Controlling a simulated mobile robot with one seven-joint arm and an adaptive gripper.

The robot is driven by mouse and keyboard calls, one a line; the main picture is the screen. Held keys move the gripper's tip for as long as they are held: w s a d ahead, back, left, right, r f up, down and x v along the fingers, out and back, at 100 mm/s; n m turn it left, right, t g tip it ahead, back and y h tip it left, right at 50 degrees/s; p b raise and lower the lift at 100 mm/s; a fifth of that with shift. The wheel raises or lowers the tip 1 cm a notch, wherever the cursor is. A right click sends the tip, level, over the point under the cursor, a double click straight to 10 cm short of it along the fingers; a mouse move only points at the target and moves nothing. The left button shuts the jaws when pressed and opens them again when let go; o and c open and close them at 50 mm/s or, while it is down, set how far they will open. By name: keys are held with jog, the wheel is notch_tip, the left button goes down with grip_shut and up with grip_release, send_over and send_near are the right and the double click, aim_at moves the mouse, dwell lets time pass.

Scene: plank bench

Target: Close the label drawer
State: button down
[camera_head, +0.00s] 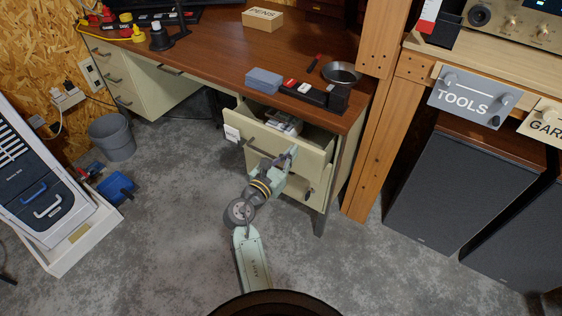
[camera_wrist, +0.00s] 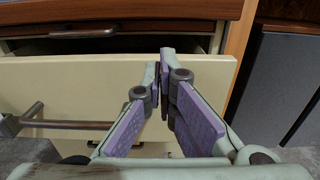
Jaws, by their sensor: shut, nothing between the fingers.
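The label drawer (camera_head: 305,150) is a cream drawer under the right side of the brown desk. My gripper (camera_head: 291,152) is shut and empty at the right part of the drawer front, right of the handle. In the wrist view its fingertips (camera_wrist: 164,62) overlap the front near the top edge. I cannot tell whether they touch it.
The desk top (camera_head: 220,50) above carries a blue-grey box (camera_head: 263,81), a dark bowl (camera_head: 341,73) and a pens box (camera_head: 262,19). A wooden post (camera_head: 385,110) and speakers (camera_head: 460,185) stand at right. A grey bin (camera_head: 112,138) stands at left. The floor between is clear.

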aim_at(301, 142)
jog(key=shift+w+d, duration=0.35)
jog(key=shift+w, duration=0.1)
jog(key=p+x, duration=0.1)
jog(key=x, duration=0.4)
dwell(0.4)
